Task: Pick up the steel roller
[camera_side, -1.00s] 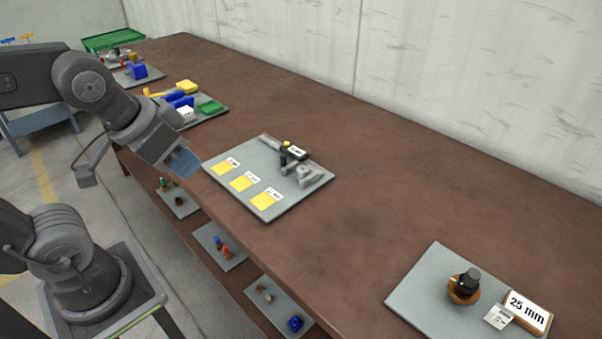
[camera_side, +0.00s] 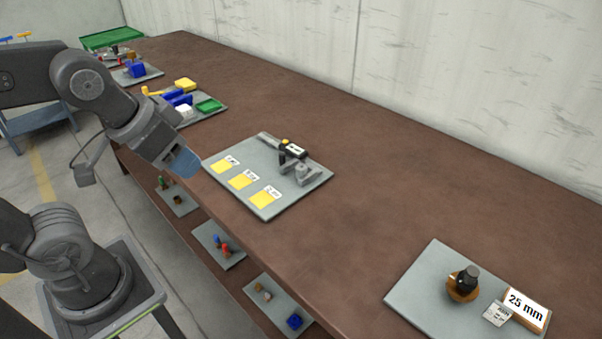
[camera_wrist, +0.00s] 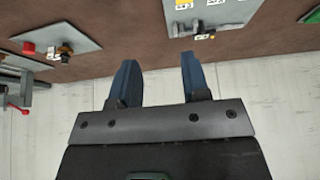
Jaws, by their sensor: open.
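I cannot make out a steel roller for certain in either view. A grey metal fixture (camera_side: 306,174) stands on the middle grey plate (camera_side: 259,148) in the side view. A black part with a white label (camera_side: 293,149) and a small yellow top lies beside it. My gripper (camera_side: 184,163) hangs just left of this plate, above the bench's front edge, and holds nothing that I can see. In the wrist view its two blue fingers (camera_wrist: 159,62) are spread apart with only wall and bench behind them.
The middle plate has yellow squares with labels (camera_side: 241,180) along its front. A right plate (camera_side: 428,270) bears a black-and-brown jack (camera_side: 464,283) and a 25 mm sign (camera_side: 525,309). Coloured parts fill a plate (camera_side: 215,109) behind my gripper. The bench (camera_side: 400,200) between plates is clear.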

